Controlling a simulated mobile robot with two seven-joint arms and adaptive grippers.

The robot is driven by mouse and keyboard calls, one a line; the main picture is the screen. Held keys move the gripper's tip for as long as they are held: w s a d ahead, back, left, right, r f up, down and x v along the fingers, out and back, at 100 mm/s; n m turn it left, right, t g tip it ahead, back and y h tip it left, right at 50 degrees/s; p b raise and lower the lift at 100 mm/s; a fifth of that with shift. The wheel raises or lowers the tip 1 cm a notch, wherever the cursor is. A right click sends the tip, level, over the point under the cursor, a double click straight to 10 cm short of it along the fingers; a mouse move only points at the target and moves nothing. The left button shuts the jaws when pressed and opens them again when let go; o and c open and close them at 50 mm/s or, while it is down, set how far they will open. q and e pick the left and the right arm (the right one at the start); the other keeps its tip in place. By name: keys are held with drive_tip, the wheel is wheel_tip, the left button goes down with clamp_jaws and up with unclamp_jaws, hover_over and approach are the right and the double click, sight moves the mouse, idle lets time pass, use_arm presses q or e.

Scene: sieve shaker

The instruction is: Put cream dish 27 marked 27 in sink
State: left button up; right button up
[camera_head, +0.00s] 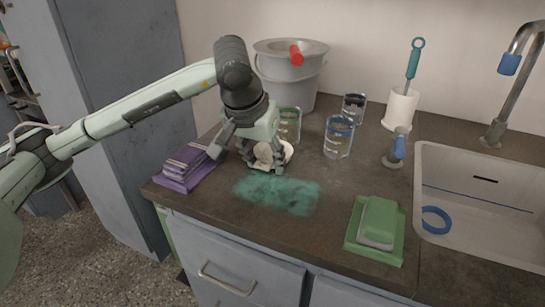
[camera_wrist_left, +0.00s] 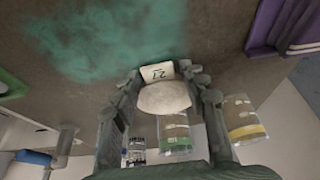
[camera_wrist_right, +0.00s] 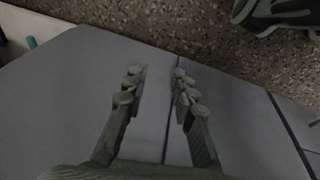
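The cream dish 27 (camera_wrist_left: 164,97) is a small pale dish with a tag reading 27 in the left wrist view. It also shows on the dark counter in the head view (camera_head: 272,152), partly hidden by my gripper. My left gripper (camera_head: 264,163) is low over it. Its fingers (camera_wrist_left: 160,74) are spread on both sides of the dish; firm contact is not clear. The white sink (camera_head: 432,163) is at the right, with a blue ring inside. My right gripper (camera_wrist_right: 156,72) is open and empty, away from the counter beside a grey surface.
A green smear (camera_head: 278,193) lies in front of the dish. Glass beakers (camera_head: 338,138), a grey bucket (camera_head: 290,75) and a brush holder (camera_head: 400,108) stand behind.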

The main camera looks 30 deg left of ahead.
use_arm(q)
clamp_jaws()
drive_tip(key=shift+r, duration=0.1)
